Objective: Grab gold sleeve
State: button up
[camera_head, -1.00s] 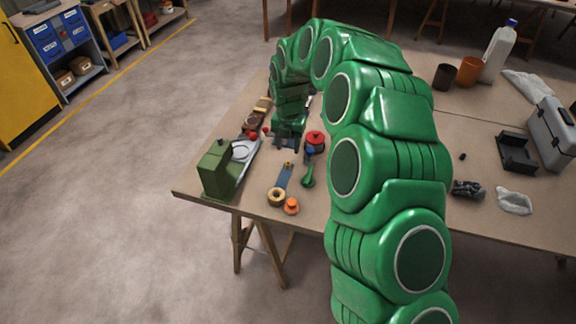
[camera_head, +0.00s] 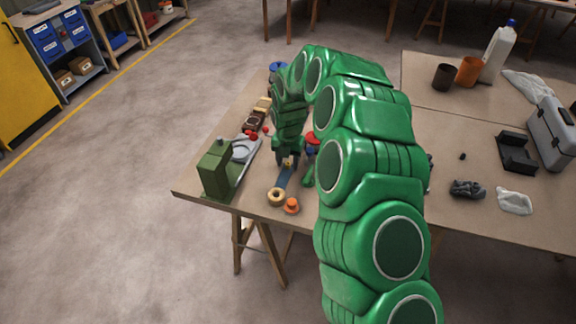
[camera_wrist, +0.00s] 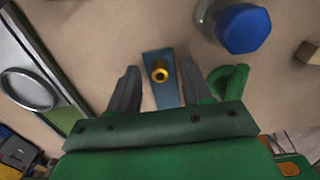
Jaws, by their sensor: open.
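The gold sleeve (camera_wrist: 160,72) is a small hollow brass-coloured cylinder on a flat blue strip (camera_wrist: 161,94). In the wrist view it lies between and just beyond the two dark fingertips of my gripper (camera_wrist: 163,78), which are apart and empty. In the head view my gripper (camera_head: 287,160) hangs over the blue strip (camera_head: 284,178) and largely hides the sleeve.
A blue-capped container (camera_wrist: 243,28) and a green ring-shaped item (camera_wrist: 231,80) are close on the right in the wrist view. An olive-green machine (camera_head: 215,168) stands at the left. A tan ring (camera_head: 276,197) and an orange knobbed part (camera_head: 292,206) lie near the front edge.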

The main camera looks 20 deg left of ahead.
aim_at(288, 163)
jog(key=shift+c, duration=0.3)
grip_shut()
jog(key=shift+r, duration=0.15)
jog(key=shift+r, duration=0.25)
notch_tip(288, 163, up, 2)
jog(key=shift+r, duration=0.1)
jog(key=s+d+r, duration=0.7)
jog(key=s+r, duration=0.3)
jog(key=s, duration=0.2)
